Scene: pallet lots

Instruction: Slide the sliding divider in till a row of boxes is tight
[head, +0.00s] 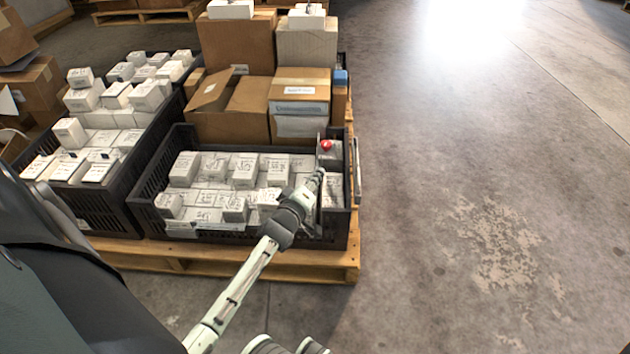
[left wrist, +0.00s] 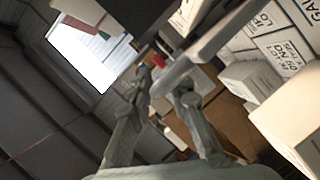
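A dark crate (head: 148,190) on a pallet holds rows of white printed boxes (head: 246,170). The sliding divider (head: 321,205) is a thin upright plate near the crate's right end, with a red knob (head: 326,146) at its far end. In the left wrist view its grey top bar (left wrist: 215,42) slants across, with the red knob (left wrist: 158,60) beside the fingertips. My left gripper (head: 319,176) is at the divider's top. Its fingers (left wrist: 165,80) are apart with the bar's end between them; I see no clear grip.
Brown cartons (head: 237,45) stand behind the crate. A second dark crate (head: 110,200) of white boxes stands at the left. The wooden pallet (head: 300,262) edges the front. Concrete floor (head: 480,180) at the right is clear.

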